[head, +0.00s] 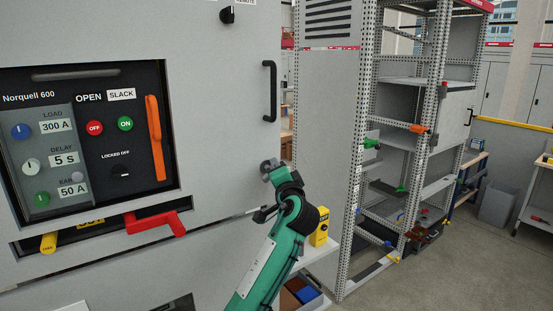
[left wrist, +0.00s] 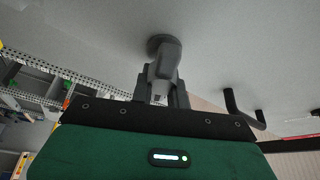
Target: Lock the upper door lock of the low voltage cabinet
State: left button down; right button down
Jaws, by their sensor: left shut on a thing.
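A dark grey door lock knob (left wrist: 165,52) stands out from the grey cabinet door (head: 215,100), below the black door handle (head: 270,91) in the head view. My left gripper (head: 272,172) reaches up to the door's right edge and is shut on this knob. In the left wrist view my fingers (left wrist: 160,85) close around its lever-like grip, and the round base shows against the door. The fingers hide part of the knob, and its exact turn angle is hard to read. My right gripper is not in view.
A breaker panel (head: 95,140) with buttons and an orange lever fills the left, with a red handle (head: 155,222) below. An open perforated frame cabinet (head: 400,130) stands to the right. A yellow device (head: 320,227) sits near my left arm.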

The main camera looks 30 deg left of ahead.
pick_arm(q)
jog(key=m+h+p, duration=0.1)
jog(key=m+p, duration=0.2)
jog(key=p, duration=0.1)
jog(key=shift+r, duration=0.15)
jog(key=shift+f+m+g+h+p, duration=0.35)
jog(key=shift+m+g+h+p, duration=0.05)
jog(key=shift+m+p, duration=0.8)
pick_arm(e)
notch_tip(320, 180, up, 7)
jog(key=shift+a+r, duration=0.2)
pick_arm(q)
jog(key=shift+f, duration=0.1)
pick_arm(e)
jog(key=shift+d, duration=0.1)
pick_arm(q)
jog(key=c, duration=1.4)
grip_release()
jog(key=shift+w, duration=0.1)
jog(key=shift+o, duration=0.2)
